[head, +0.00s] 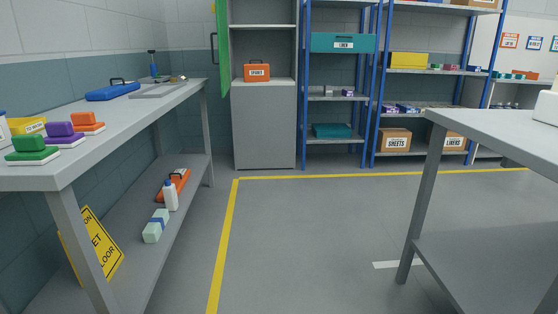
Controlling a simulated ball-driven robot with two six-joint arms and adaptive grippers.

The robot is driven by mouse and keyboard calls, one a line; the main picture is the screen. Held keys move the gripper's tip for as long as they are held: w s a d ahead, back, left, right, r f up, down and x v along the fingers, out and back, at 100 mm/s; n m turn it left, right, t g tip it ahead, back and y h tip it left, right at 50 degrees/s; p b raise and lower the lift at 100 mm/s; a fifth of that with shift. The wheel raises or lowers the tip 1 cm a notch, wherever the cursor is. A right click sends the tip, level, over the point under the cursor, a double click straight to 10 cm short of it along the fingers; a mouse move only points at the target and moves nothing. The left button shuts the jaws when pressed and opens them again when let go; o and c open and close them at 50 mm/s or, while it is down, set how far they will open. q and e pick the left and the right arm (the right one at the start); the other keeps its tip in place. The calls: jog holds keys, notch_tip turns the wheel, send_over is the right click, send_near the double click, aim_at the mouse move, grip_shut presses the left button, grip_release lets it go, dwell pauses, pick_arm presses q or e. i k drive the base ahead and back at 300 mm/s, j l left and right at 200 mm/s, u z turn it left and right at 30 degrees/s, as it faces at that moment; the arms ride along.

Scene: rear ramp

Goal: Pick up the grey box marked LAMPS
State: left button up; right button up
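I see no grey box marked LAMPS in the head view. The marked boxes that show are an orange case (257,70) with a small label in the open cabinet, a teal bin (343,43) whose label seems to read LINEN, a cardboard box (394,140) marked SHEETS, and another cardboard box (453,139) with a partly hidden label. Neither of my grippers is in view.
A grey bench (150,108) with brushes and tools runs along the left wall, a yellow floor sign (98,246) by its legs. Another grey table (500,133) stands at the right. Blue-framed shelves (302,90) line the back. The floor (310,235) between is clear.

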aim_at(328, 90)
jog(key=i, duration=2.45)
jog(key=i+j+z, duration=0.2)
jog(key=i, duration=0.35)
jog(key=i+j+z, duration=0.1)
jog(key=i+z, duration=0.15)
jog(key=i, duration=0.35)
jog(key=i+j+z, duration=0.2)
jog(key=i, duration=0.3)
jog(key=i+j+z, duration=0.25)
jog(key=i+j, duration=0.25)
